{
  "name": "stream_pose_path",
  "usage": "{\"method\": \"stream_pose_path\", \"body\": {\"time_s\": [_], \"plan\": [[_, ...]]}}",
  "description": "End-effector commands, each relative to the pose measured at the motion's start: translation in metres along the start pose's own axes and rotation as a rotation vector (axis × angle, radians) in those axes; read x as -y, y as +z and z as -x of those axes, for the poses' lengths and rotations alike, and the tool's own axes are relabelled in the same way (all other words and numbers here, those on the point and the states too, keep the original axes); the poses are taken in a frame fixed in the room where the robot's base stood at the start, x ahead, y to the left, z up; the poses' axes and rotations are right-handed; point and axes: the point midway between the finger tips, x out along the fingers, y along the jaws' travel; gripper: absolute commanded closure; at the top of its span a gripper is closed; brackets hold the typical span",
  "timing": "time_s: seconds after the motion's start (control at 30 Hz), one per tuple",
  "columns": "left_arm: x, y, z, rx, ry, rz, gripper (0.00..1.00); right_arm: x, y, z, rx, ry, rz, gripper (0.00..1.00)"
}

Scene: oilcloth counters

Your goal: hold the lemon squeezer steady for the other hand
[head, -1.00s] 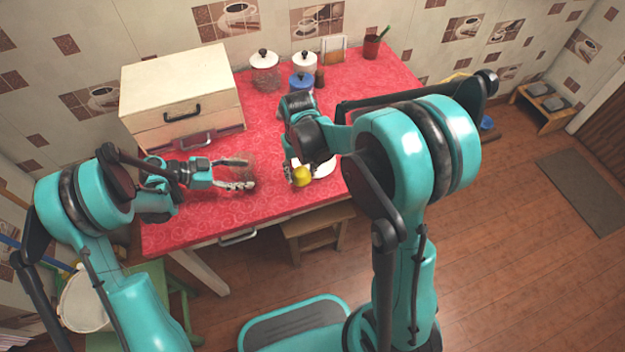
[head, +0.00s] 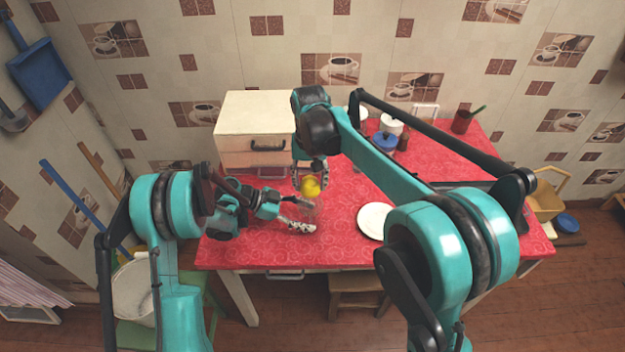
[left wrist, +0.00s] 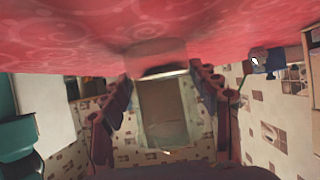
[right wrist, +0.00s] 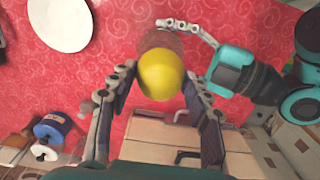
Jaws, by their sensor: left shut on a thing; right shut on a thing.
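The yellow lemon (head: 311,188) is held by my right gripper (head: 311,178), above the counter and close to my left gripper. In the right wrist view the lemon (right wrist: 166,75) lies between the right fingers. My left gripper (head: 300,214) is low over the red counter, its fingers shut on the lemon squeezer. The squeezer is see-through and hard to make out in the head view; in the left wrist view it is a glassy shape (left wrist: 163,112) between the fingers. In the right wrist view its reddish round edge (right wrist: 160,40) shows just beyond the lemon, which partly hides it.
A white plate (head: 374,220) lies right of the grippers on the red counter (head: 270,255). A cream drawer box (head: 255,125) stands behind them. A blue-lidded jar (head: 385,140), a white-lidded jar (head: 391,124) and a red cup (head: 462,122) stand at the back.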

Motion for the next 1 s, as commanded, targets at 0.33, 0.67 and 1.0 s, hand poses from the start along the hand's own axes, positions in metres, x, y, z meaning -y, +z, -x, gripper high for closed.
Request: {"method": "stream_pose_path", "body": {"time_s": [0.33, 0.67, 1.0], "plan": [[0.000, 0.001, 0.000, 0.002, 0.000, 0.000, 0.55, 0.000, 0.000, -0.005, 0.000, 0.000, 0.000, 0.74], [0.000, 0.001, 0.000, 0.002, 0.000, 0.000, 0.55, 0.000, 0.001, -0.013, 0.000, 0.000, 0.000, 0.74], [0.000, 0.001, 0.000, 0.002, 0.000, 0.000, 0.55, 0.000, 0.001, -0.013, 0.000, 0.000, 0.000, 0.74]]}}
